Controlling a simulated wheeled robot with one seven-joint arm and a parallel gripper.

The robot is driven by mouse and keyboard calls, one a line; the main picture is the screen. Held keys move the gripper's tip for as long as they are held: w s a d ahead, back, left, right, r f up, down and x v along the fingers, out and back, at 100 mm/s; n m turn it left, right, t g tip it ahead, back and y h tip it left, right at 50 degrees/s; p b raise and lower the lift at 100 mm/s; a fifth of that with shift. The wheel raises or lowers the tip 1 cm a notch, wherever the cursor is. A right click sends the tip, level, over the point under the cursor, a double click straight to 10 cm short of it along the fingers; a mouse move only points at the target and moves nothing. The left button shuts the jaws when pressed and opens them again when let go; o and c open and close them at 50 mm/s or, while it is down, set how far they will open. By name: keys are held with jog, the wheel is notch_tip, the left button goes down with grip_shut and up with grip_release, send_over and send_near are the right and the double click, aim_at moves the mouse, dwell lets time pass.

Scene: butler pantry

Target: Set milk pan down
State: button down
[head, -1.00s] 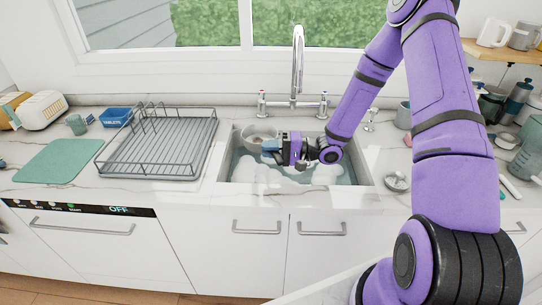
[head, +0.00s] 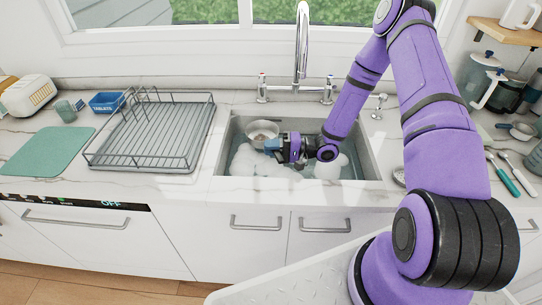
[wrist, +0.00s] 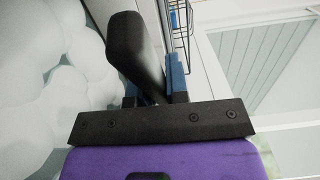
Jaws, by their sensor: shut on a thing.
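The milk pan (head: 263,130) is a small light-coloured pan with a round bowl, seen in the head view at the back left of the sink (head: 222,158). My gripper (head: 274,146) is low over the sink, just in front of the pan, and is shut on its handle. In the wrist view the dark handle (wrist: 135,45) sticks out between the blue fingers of my gripper (wrist: 155,90). The pan's bowl is outside the wrist view. White foam (head: 262,163) lies below and around; I cannot tell whether the pan touches it.
An empty wire dish rack (head: 150,143) stands left of the sink. The tap (head: 302,45) rises behind the sink. Jars and utensils crowd the right counter.

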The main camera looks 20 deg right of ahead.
jog(key=shift+s+f, duration=0.1)
jog(key=shift+f, duration=5.8)
jog(key=c, duration=1)
grip_release()
jog(key=shift+c, duration=0.2)
jog(key=shift+f, duration=0.1)
jog(key=shift+s+d, duration=0.1)
